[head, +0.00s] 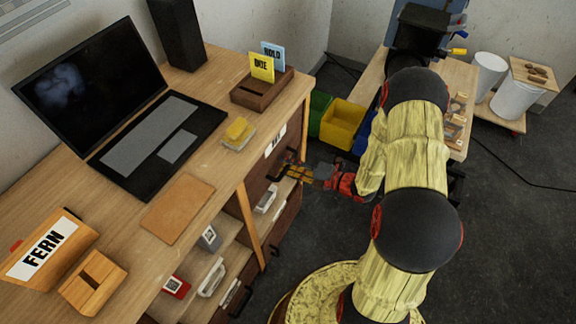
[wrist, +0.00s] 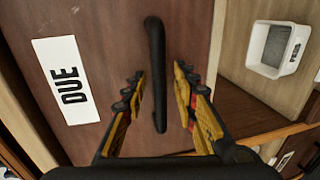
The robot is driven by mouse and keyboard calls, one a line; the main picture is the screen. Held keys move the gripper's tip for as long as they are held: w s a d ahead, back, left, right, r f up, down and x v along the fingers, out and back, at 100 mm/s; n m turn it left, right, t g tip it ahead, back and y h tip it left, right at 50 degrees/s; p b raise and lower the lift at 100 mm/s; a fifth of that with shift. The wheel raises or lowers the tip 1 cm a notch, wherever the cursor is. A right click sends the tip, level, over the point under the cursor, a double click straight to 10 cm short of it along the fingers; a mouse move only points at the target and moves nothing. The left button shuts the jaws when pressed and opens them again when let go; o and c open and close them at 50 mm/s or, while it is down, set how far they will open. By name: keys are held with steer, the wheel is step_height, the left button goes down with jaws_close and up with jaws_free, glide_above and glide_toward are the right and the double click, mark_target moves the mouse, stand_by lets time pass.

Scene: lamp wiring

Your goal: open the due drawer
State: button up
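The due drawer's dark brown front (wrist: 110,35) fills the left and middle of the wrist view, with a white label reading DUE (wrist: 67,82). Its black bar handle (wrist: 154,40) lies between the two fingers of my gripper (wrist: 158,85). The gripper is open, with a visible gap on each side of the handle. In the head view my gripper (head: 293,172) is at the desk's front, just below the white label (head: 275,141). The drawer appears shut, its front partly hidden by the gripper there.
A shelf with a white FEB holder (wrist: 278,48) lies right of the drawer in the wrist view. The wooden desk (head: 180,255) holds a laptop (head: 130,110) and a card box (head: 262,92). Yellow (head: 342,124) and green bins stand beyond the gripper. Dark floor (head: 515,240) is open at right.

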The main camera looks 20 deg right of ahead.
steer(key=shift+c, duration=0.8)
jaws_close()
